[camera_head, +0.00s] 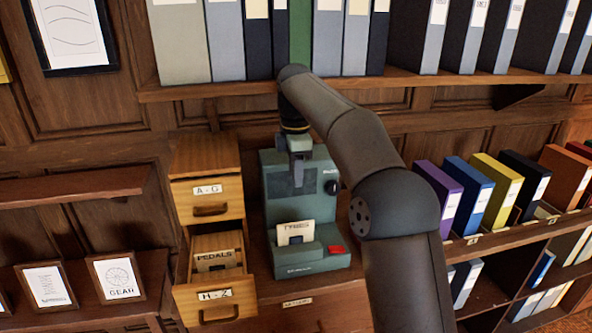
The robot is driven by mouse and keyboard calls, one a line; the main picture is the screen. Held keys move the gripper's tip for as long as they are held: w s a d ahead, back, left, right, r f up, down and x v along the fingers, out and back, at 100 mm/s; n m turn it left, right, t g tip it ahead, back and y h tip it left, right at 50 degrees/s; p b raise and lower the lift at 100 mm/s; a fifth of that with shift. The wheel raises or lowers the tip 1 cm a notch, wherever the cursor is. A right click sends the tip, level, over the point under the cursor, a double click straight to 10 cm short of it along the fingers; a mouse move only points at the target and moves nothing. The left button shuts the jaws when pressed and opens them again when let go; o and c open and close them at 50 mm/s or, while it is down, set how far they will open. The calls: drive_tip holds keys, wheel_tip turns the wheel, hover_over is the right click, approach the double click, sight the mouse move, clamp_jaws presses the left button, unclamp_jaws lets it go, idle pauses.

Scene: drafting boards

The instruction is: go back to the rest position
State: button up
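My gripper (298,170) hangs from my arm near the middle of the head view, pointing down. It is in front of the upper part of a grey-green machine (330,260). The fingers are small and dark here, and I cannot tell whether they are open or shut. I see nothing held below them. A cream card marked TYRES (296,232) stands in the machine, below my gripper and apart from it. My arm hides part of the shelves and wall to the right of the machine.
A wooden cabinet left of the machine has a closed A-G drawer (207,197) and an open H-Z drawer (215,294) holding a PEDALS card (218,259). Binders fill the upper shelf (210,90). Coloured binders (490,190) stand at right. Framed drawings (116,277) stand lower left.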

drive_tip(key=s+d+f+m, duration=0.5)
drive_tip(key=s+d+m, duration=0.1)
drive_tip(key=s, duration=0.6)
drive_tip(key=s+d+f+m, duration=0.5)
drive_tip(key=s+m, duration=0.3)
drive_tip(key=s, duration=0.4)
drive_tip(key=s+d+f+m, duration=0.5)
drive_tip(key=s+d+m, duration=0.1)
drive_tip(key=s, duration=0.6)
drive_tip(key=shift+d+f+m+t, duration=0.15)
drive_tip(key=shift+d+m+t, duration=0.25)
drive_tip(key=shift+m, duration=0.1)
drive_tip(key=shift+s, duration=0.1)
